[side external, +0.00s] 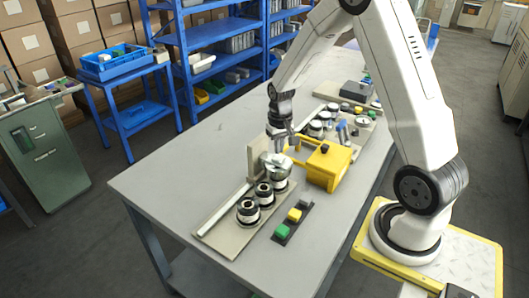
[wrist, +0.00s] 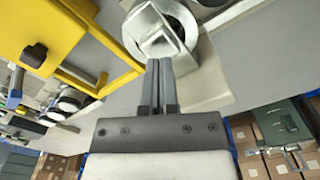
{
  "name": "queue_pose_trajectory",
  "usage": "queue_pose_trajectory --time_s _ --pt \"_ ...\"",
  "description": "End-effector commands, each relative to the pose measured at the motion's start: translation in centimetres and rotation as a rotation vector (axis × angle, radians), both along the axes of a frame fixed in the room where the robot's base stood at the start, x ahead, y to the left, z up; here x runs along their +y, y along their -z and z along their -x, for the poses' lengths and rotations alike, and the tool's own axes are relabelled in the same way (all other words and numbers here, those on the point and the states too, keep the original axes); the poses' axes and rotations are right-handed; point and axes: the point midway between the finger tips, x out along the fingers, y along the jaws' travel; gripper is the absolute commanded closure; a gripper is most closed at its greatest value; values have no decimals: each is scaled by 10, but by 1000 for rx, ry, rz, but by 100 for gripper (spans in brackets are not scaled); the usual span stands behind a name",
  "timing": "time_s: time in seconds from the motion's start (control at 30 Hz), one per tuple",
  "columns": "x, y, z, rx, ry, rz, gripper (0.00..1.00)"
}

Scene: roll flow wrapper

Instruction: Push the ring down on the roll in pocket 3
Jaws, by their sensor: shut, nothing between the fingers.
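My gripper (side external: 281,150) is pointed down at the back end of a row of rolls on a pale tray (side external: 215,226). Its two dark fingers are together and hold nothing; they also show in the wrist view (wrist: 162,63). Just beyond the fingertips is a bright silver, square-edged metal piece (wrist: 160,36) over a round roll (wrist: 183,20). I cannot tell whether the fingers touch it. Three dark-and-white rolls stand upright in front: the nearest (side external: 248,211), the middle (side external: 264,194) and the rear one (side external: 280,181). Pocket numbers cannot be read, and the ring's seating is unclear.
A yellow machine (side external: 329,166) with a dark knob stands close right of my gripper; its yellow bars (wrist: 95,83) reach near the roll. A strip with green (side external: 282,231) and yellow blocks lies right of the tray. The table's left side (side external: 165,170) is clear.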

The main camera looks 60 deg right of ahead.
Motion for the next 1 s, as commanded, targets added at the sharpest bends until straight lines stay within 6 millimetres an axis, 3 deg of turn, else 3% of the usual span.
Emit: queue_pose_trajectory --time_s 1.0 --pt "0 25 0 -1 0 1 100"
